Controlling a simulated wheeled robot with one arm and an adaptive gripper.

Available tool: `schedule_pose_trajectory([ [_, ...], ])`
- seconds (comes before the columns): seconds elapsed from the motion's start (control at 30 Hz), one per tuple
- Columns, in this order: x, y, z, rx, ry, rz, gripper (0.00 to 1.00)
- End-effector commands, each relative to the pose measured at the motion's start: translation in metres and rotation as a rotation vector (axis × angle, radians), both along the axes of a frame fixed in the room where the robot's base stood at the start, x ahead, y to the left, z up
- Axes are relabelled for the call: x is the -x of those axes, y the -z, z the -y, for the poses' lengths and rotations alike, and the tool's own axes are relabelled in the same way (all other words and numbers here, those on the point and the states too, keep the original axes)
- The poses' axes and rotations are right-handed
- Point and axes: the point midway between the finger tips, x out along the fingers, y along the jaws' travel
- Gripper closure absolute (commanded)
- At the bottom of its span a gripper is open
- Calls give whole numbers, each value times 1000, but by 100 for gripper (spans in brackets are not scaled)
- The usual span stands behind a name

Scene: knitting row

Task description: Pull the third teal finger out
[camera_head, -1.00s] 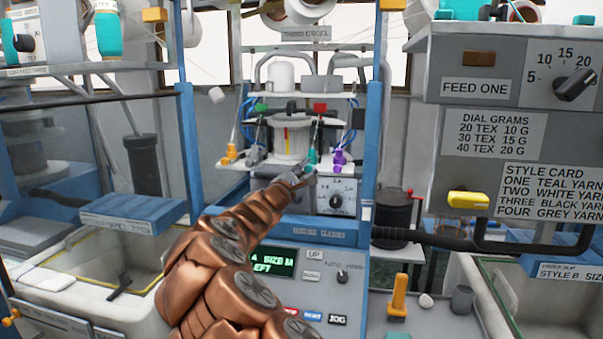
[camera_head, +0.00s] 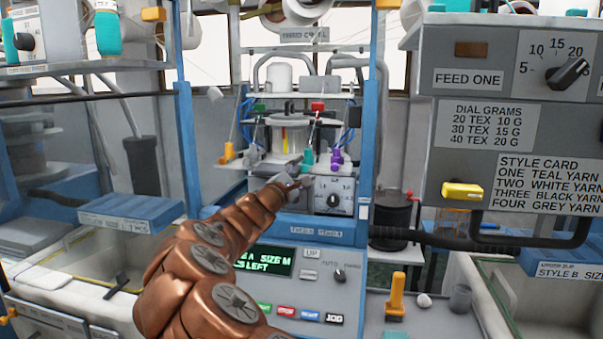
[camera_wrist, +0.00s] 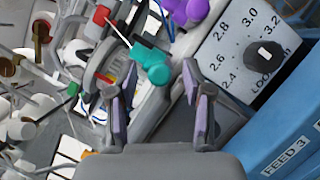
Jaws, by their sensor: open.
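The teal finger (camera_head: 307,160) is third from the left in a row of coloured fingers at the front of the knitting head. In the wrist view the teal finger (camera_wrist: 153,66) lies just beyond my fingertips, roughly between their lines, with a thin pale rod rising from it. My gripper (camera_head: 293,184) is in front of and slightly below it in the head view. In the wrist view my gripper (camera_wrist: 154,92) has its two fingers apart with nothing between them. I cannot tell whether it touches the teal finger.
An orange finger (camera_head: 227,153), a grey finger (camera_head: 252,156) and a purple finger (camera_head: 337,160) share the row. Purple sits close right of teal. A dial plate (camera_head: 334,195) is right of my gripper. Blue frame posts (camera_head: 188,140) flank the bay. A control panel (camera_head: 295,285) is below.

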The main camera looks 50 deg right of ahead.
Motion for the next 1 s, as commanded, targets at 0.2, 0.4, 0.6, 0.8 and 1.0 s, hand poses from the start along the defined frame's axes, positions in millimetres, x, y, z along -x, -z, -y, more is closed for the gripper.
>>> schedule_pose_trajectory([
  [0.2,0,1,-7,1,-3,0,49],
  [0.4,5,5,-31,4,-2,-1,49],
  [0.6,10,12,-59,1,-4,-1,49],
  [0.8,15,18,-84,0,-3,-2,49],
  [1.0,19,23,-104,-1,-3,0,49],
])
